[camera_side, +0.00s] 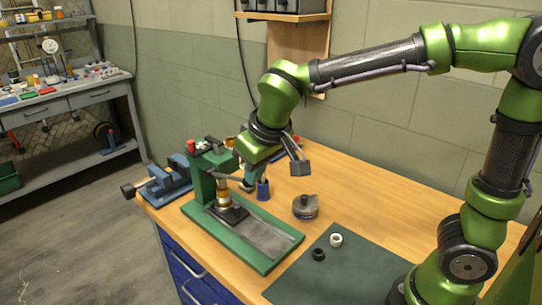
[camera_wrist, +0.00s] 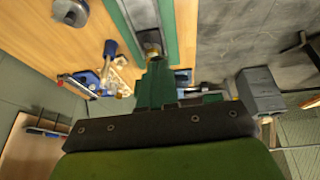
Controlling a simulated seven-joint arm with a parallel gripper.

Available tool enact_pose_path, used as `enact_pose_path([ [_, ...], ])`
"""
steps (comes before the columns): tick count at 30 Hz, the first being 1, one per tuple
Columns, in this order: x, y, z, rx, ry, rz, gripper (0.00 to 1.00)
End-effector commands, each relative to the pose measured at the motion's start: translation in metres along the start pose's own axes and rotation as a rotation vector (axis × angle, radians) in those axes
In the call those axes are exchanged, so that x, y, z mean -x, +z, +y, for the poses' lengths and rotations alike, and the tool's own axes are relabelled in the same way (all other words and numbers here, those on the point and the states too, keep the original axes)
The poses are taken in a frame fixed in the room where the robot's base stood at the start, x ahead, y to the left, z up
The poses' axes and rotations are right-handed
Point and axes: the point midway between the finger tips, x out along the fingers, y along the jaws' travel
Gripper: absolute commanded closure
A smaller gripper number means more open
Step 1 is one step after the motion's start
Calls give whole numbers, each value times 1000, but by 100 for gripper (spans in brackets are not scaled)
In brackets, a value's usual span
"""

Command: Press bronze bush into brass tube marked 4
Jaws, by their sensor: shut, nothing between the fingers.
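A green press (camera_side: 204,176) stands on the left of the bench. A brass-coloured tube (camera_side: 223,197) stands upright under its ram, on the dark plate. It also shows in the wrist view (camera_wrist: 151,50), partly hidden behind the green press parts. I cannot make out a separate bronze bush or the mark 4. My gripper (camera_side: 247,184) is shut and empty, pointing down close beside the press head, to the right of the tube. I cannot tell whether it touches the press. In the wrist view the fingertips are not clear.
A blue holder (camera_side: 263,190) stands right of the press. A round grey fixture (camera_side: 305,208) stands farther right. A white ring (camera_side: 336,240) and a black ring (camera_side: 318,254) lie on the dark mat (camera_side: 350,275). A blue vise (camera_side: 168,184) is left. The bench's back right is clear.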

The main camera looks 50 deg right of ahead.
Motion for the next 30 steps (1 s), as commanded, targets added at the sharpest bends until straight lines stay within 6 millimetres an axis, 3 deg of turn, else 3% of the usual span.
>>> enact_pose_path([
  [6, 42, -10, -5, 0, -4, 13, 100],
  [12, 89, -1, -4, 1, -4, 14, 100],
  [18, 120, 5, -4, 0, -3, 12, 100],
  [23, 129, 6, 0, -10, 3, 4, 100],
  [26, 118, -10, 16, -70, 21, -28, 100],
  [30, 112, -28, 32, 104, -11, -95, 100],
])
